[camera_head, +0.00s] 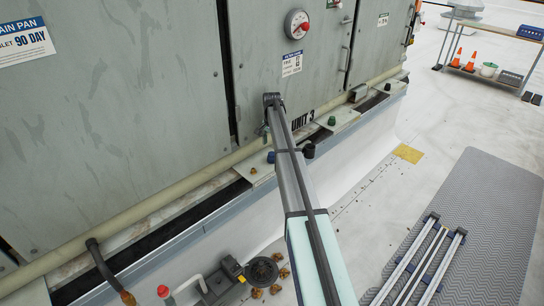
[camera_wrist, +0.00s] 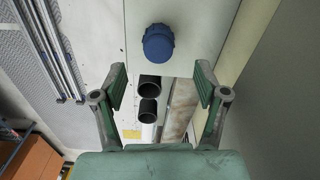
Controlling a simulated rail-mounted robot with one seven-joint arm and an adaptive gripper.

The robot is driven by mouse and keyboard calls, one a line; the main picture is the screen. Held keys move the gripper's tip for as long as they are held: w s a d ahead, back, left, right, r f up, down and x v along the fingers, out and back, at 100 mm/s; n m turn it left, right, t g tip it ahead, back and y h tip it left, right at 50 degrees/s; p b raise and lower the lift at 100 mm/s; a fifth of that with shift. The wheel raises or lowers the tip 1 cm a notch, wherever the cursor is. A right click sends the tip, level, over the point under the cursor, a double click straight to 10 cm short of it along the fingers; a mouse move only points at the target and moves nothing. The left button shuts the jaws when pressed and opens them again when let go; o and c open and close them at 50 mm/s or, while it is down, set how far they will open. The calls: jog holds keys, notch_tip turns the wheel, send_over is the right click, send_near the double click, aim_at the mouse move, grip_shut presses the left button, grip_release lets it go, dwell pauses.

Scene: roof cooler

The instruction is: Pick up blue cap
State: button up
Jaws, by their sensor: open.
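The blue cap (camera_wrist: 158,43) is a round, ribbed cap on a pale ledge in the wrist view, above and beyond my fingertips. In the head view the blue cap (camera_head: 271,157) sits small on the ledge along the foot of the grey unit, just left of my arm. My gripper (camera_wrist: 161,80) is open, with its green fingers spread left and right and nothing between them touching the cap. In the head view my arm hides most of the gripper; only a small green part shows near the unit's wall.
Two dark open tubes (camera_wrist: 149,84) show between my fingers in the wrist view. In the head view a black cap (camera_head: 309,150) and a green cap (camera_head: 331,121) stand farther right. The grey unit (camera_head: 130,100) rises close behind the ledge.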

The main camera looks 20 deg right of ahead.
aim_at(272, 153)
jog(key=shift+s+f+p, duration=0.15)
jog(key=shift+f+p, duration=1)
jog(key=shift+f, duration=2.65)
jog(key=c, duration=1.1)
